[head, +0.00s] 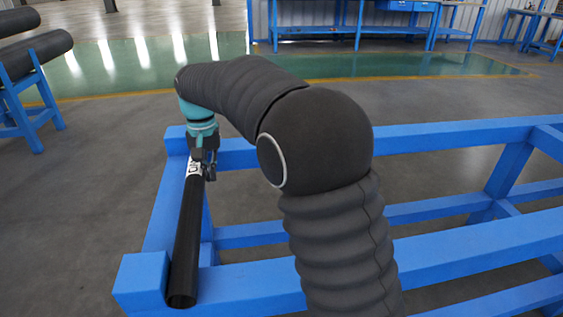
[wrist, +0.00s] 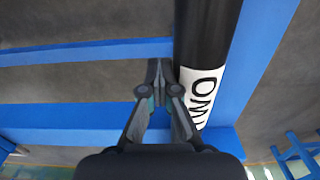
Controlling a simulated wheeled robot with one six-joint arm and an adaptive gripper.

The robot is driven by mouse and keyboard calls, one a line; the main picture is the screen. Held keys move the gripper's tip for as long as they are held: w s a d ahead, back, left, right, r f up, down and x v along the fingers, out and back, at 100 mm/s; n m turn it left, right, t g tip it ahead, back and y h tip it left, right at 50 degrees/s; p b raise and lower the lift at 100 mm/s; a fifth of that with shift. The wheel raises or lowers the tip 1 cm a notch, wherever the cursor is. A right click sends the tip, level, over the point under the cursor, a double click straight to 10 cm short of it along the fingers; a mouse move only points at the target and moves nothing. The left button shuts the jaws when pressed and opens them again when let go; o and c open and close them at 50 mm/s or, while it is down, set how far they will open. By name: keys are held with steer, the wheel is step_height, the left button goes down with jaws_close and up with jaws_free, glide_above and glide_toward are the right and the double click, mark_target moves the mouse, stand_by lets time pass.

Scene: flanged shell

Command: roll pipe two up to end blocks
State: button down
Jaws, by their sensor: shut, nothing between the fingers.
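One black pipe (head: 187,240) with a white label lies lengthwise along the left end of the blue rack (head: 460,250). The wrist view shows the pipe (wrist: 206,30) and the label (wrist: 203,95), whose dark letters are partly cut off. The near end block (head: 142,275) stands at the rack's front left corner, and the far one (head: 176,138) at the back. The pipe appears to lie against the near block; contact at the far one is hard to tell. My gripper (head: 208,175) is shut and empty, pointing down right beside the pipe's labelled far end, on the inner side. It also shows in the wrist view (wrist: 158,68).
The rack's rails (head: 440,210) run to the right and hold no other pipe in view. More dark pipes (head: 35,55) rest on a blue stand (head: 30,90) at the upper left. Blue workbenches (head: 350,25) stand at the back.

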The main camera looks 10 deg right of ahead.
step_height(320, 180, up, 9)
steer(key=d+p, duration=0.3)
steer(key=p, duration=0.1)
stand_by(0.7)
steer(key=shift+f, duration=0.15)
